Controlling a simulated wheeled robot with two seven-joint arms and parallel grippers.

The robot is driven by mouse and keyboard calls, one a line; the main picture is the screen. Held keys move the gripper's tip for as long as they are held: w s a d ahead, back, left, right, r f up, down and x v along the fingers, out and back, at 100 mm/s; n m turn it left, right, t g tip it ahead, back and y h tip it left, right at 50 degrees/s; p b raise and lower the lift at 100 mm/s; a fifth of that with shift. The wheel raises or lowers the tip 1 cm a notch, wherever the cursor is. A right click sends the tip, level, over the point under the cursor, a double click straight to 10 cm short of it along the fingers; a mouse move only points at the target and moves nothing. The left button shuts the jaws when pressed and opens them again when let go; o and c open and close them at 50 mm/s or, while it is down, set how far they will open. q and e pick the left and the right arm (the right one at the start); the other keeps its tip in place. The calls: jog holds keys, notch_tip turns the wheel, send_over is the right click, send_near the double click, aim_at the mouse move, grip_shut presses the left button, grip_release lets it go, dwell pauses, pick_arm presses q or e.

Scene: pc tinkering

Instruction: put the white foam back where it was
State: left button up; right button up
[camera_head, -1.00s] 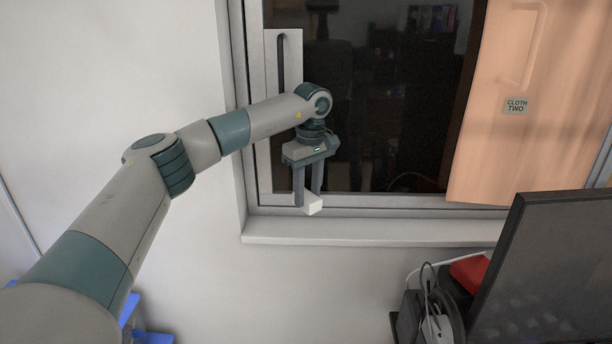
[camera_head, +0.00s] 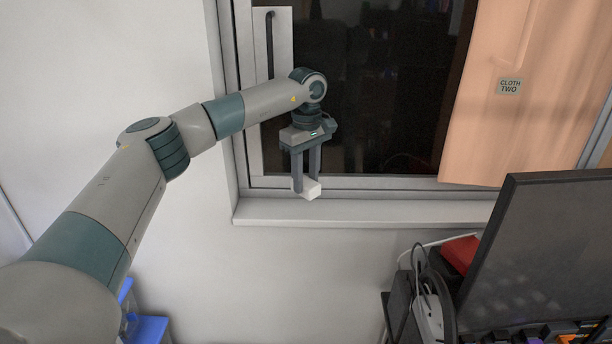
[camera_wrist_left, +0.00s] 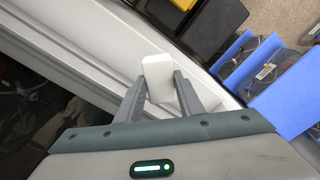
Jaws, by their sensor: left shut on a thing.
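The white foam (camera_head: 311,190) is a small white block at the tips of my left gripper (camera_head: 305,188). The left gripper points down and is shut on the foam, in front of the lower window frame and just above the sill. In the left wrist view the foam (camera_wrist_left: 158,76) sits between the two grey fingers (camera_wrist_left: 160,90), with the pale window ledge behind it. My right gripper does not show in any view.
The window sill (camera_head: 350,212) runs below the gripper and its visible stretch is clear. A dark monitor (camera_head: 545,245), cables and a red object (camera_head: 460,252) stand at lower right. Blue bins (camera_wrist_left: 290,95) show on the right in the left wrist view.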

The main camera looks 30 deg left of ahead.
pick_arm(q)
jog(key=shift+f+b, duration=1.55)
jog(key=shift+f, duration=1.8)
jog(key=shift+f, duration=0.35)
jog(key=o, duration=1)
jog(key=shift+c, duration=0.2)
jog(key=o, duration=0.6)
jog(key=shift+c, duration=0.2)
jog(key=shift+r, duration=0.1)
jog(key=shift+r+p, duration=2.05)
jog(key=shift+r, duration=1.85)
